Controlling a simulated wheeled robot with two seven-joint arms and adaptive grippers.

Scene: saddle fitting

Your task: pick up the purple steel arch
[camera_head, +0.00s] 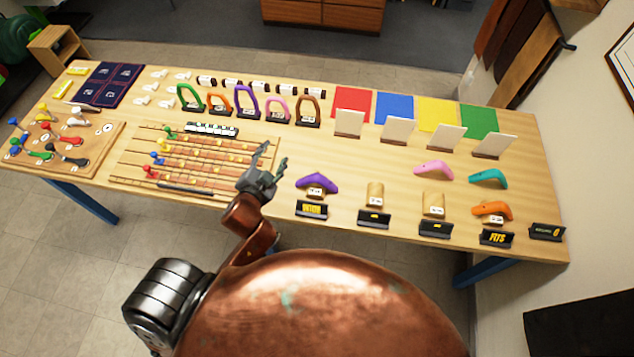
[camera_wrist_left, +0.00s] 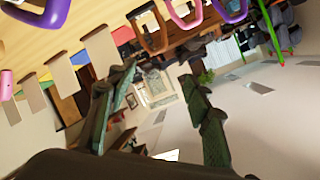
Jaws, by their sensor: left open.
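A low purple arch (camera_head: 317,182) stands on the front middle of the table, over a small wooden block with a white label. The thick purple curve at the top left edge of the left wrist view (camera_wrist_left: 45,14) looks like the same arch, cut off by the frame. My left gripper (camera_head: 273,153) is open and empty, to the left of the low arch and apart from it. Its two fingers also show in the wrist view (camera_wrist_left: 158,76) with nothing between them. A taller purple loop (camera_head: 246,101) stands in the back row. My right gripper is not in view.
Pink (camera_head: 434,169), teal (camera_head: 488,178) and orange (camera_head: 492,210) arches are to the right. Bare wooden blocks (camera_head: 375,194) and black signs (camera_head: 373,219) stand along the front. A slider board (camera_head: 190,160) lies left of my gripper. Upright white panels (camera_head: 397,130) stand behind.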

